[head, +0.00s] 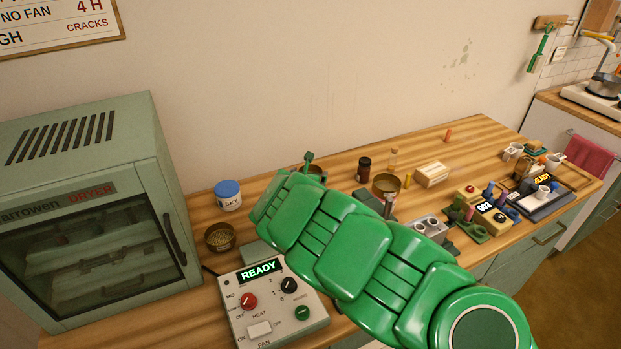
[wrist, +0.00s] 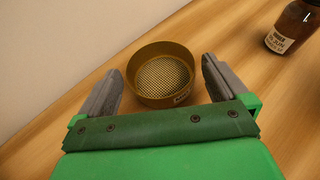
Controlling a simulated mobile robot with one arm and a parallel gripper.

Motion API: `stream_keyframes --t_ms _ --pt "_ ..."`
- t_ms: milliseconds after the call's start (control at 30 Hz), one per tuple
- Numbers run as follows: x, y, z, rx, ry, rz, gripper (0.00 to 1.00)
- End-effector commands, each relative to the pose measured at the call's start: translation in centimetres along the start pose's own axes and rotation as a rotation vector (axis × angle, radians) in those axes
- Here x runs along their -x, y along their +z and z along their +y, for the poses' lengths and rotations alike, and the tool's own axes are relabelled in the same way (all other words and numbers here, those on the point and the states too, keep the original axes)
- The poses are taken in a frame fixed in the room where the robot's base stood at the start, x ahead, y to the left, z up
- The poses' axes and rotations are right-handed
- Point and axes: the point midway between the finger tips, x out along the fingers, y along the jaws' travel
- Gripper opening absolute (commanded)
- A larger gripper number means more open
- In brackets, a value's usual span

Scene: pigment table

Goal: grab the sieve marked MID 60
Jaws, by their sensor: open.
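In the wrist view a round brass sieve (wrist: 161,75) with a mesh bottom lies on the wooden table, between the spread fingers of my gripper (wrist: 161,67). The gripper is open, with gaps to the sieve on both sides. A small label sits on the sieve's near wall, too small and cut off to read surely. In the head view a sieve rim (head: 317,170) shows behind my green arm, mostly hidden; it seems to be the same one.
A dark bottle (head: 364,169) stands right of the sieve; a labelled one shows in the wrist view (wrist: 291,27). A blue-lidded jar (head: 228,195), a control box reading READY (head: 262,300) and the dryer (head: 100,220) are at left. The wall runs close behind.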

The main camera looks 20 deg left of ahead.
Motion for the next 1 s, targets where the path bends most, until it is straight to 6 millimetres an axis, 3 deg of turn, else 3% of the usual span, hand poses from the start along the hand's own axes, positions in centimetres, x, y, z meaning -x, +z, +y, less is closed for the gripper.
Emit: stream_keyframes --t_ms 400,767,1000 --pt "-2.7 -0.1 0.1 0.000 0.001 0.002 1.00" --pt "-3.0 0.1 0.1 0.000 0.000 -0.001 1.00" --pt "-3.0 0.1 0.0 0.000 0.000 -0.001 0.63"
